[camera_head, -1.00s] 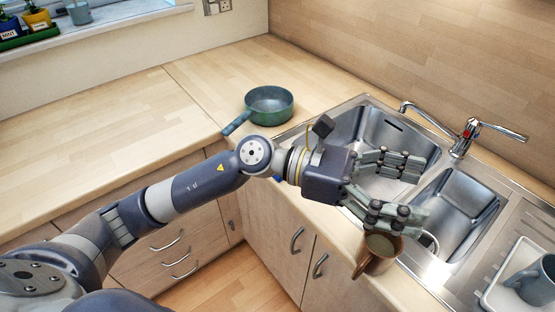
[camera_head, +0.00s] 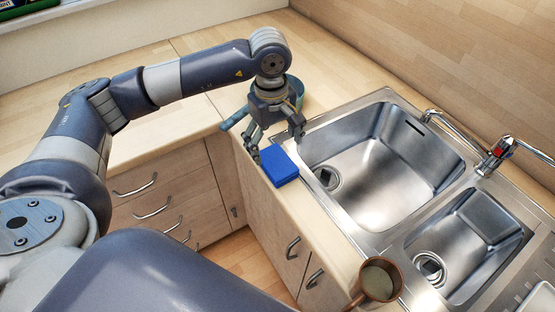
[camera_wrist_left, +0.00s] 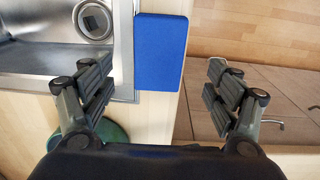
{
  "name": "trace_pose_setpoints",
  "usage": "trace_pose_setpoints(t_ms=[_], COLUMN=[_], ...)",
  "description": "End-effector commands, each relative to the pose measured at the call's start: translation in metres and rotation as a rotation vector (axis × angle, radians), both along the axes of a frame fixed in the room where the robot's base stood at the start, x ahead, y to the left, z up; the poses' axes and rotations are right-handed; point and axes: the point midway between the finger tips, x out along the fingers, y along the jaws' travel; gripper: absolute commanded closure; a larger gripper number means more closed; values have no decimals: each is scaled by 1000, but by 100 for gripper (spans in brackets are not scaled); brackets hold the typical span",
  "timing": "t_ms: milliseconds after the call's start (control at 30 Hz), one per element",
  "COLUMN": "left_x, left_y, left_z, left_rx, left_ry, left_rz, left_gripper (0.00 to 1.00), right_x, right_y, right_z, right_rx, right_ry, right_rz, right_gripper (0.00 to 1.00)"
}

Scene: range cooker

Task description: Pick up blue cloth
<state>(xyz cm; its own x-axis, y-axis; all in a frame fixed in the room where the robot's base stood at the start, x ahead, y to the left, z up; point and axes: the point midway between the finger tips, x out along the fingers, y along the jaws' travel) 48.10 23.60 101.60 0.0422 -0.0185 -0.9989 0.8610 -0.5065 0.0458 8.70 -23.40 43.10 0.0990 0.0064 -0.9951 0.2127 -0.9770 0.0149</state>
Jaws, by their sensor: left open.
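The blue cloth (camera_head: 279,166) is a folded block lying on the wooden counter strip in front of the sink, close to the counter's front edge. In the left wrist view the cloth (camera_wrist_left: 160,52) lies ahead of the fingertips, between their two lines. My left gripper (camera_head: 275,140) is open and points down above the counter beside the cloth. Its spread fingers also show in the left wrist view (camera_wrist_left: 161,95), with nothing between them. My right gripper is not in view.
A green pan (camera_head: 294,92) stands behind my left gripper, partly hidden. The double sink's larger bowl (camera_head: 375,150) is right of the cloth. The tap (camera_head: 497,153) is at the right. The left counter is clear.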

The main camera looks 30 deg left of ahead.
Motion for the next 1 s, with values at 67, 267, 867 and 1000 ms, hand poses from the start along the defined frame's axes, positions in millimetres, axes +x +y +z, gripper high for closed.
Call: trace_pose_setpoints(t_ms=[67, 267, 867, 1000], left_x=[0, -1, 0, 0], left_y=[-1, -1, -1, -1], left_z=[-9, -23, -69, -68], left_rx=[0, -2, -5, -5], left_ry=[2, 2, -1, -1], left_rz=[0, 1, 0, 0], left_gripper=[18, 18, 23, 55], right_x=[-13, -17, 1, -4], right_y=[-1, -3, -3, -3], right_z=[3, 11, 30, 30], right_rx=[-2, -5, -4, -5], right_ry=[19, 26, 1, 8], right_rz=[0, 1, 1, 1], right_gripper=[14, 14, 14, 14])
